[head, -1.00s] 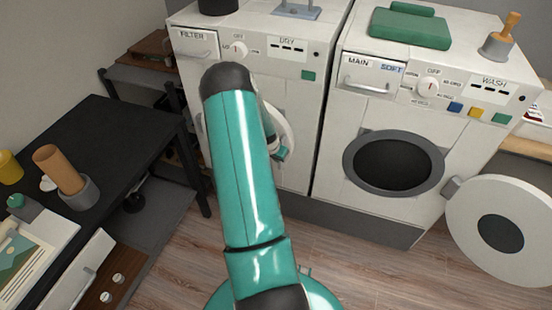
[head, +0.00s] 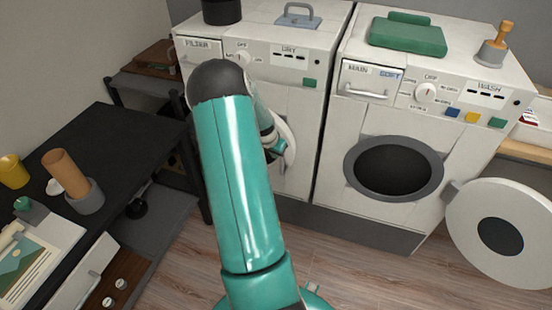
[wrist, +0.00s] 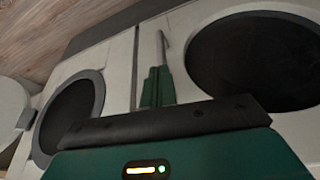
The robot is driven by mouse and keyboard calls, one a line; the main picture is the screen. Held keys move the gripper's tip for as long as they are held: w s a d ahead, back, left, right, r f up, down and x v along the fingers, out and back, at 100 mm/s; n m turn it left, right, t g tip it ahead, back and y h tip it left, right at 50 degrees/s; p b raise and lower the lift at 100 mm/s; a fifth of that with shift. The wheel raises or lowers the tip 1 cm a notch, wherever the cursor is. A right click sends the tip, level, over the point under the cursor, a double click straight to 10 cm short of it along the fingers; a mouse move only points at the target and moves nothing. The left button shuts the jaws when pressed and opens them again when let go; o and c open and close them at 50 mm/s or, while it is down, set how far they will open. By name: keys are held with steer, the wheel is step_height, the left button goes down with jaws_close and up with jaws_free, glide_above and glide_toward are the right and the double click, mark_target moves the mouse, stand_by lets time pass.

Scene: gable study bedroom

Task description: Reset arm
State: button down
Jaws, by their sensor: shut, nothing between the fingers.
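My teal arm (head: 238,180) rises from the bottom of the head view, its dark elbow in front of the left machine, marked DRY (head: 300,110). My wrist parts (head: 272,135) show just right of the elbow; the fingers are hidden there. In the wrist view my gripper (wrist: 160,45) is shut and empty, its narrow fingers together in front of the white machine fronts. No object is held.
The right machine, marked WASH (head: 420,115), has its round door (head: 500,232) swung open to the right. A black table (head: 95,150) with a wooden cylinder in a grey holder stands left. Wooden floor (head: 350,270) is clear in front of the machines.

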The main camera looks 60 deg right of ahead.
steer(key=w+a+r+n+t+y, duration=0.15)
steer(key=w+a+r+n, duration=0.4)
steer(key=a+r, duration=0.75)
steer(key=w+a+r+n+t, duration=0.25)
steer(key=w+a+r, duration=0.7)
steer(key=a, duration=0.55)
steer(key=s+a+r+n+t+y, duration=0.15)
steer(key=a+r, duration=0.25)
steer(key=a, duration=0.4)
steer(key=s+a+r+n, duration=0.2)
steer(key=a+r+n, duration=0.15)
steer(key=a, duration=0.35)
steer(key=s+a+r+n, duration=0.1)
steer(key=s+a+n, duration=0.2)
steer(key=s+a, duration=0.2)
steer(key=s+a+r+n+y, duration=0.1)
steer(key=s+a+r+n, duration=0.1)
steer(key=s+a, duration=0.4)
steer(key=shift+a+n, duration=0.4)
steer(key=shift+a, duration=0.8)
steer(key=shift+d+t, duration=0.2)
steer(key=shift+t, duration=0.05)
